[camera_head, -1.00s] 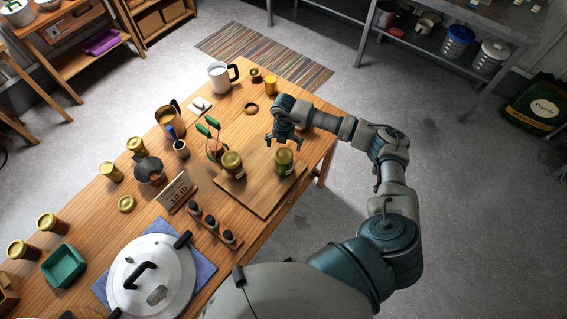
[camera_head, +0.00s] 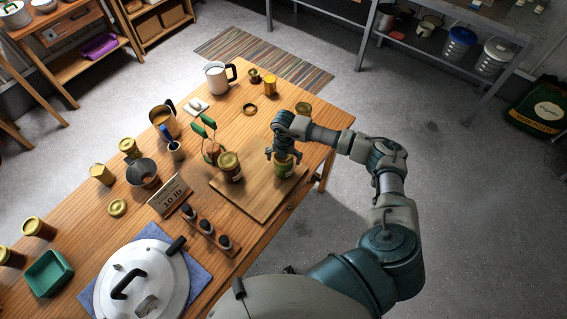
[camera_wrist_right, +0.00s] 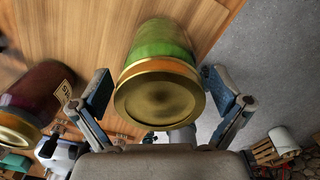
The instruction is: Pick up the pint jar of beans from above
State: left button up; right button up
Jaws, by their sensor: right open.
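The pint jar of beans (camera_head: 284,169), green with a gold lid, stands upright on the wooden board (camera_head: 240,197) near the table's right edge. In the right wrist view the jar (camera_wrist_right: 160,85) lies between my fingers, its lid facing the camera. My right gripper (camera_head: 284,154) is over the jar's top, with a finger on each side. In the wrist view the gripper (camera_wrist_right: 158,88) is open, and gaps show between the fingers and the jar. My left gripper is out of view.
A darker red-brown jar (camera_head: 230,166) stands close by on the same board, left of the bean jar. A rack of small dark-topped bottles (camera_head: 208,228) lies in front. Another gold-lidded jar (camera_head: 303,109) stands behind my wrist.

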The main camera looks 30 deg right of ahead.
jog(key=c, duration=1.4)
jog(key=shift+r+p, duration=0.6)
jog(key=shift+r, duration=0.25)
jog(key=shift+w, duration=0.1)
jog(key=shift+r+p, duration=2)
jog(key=shift+r, duration=0.75)
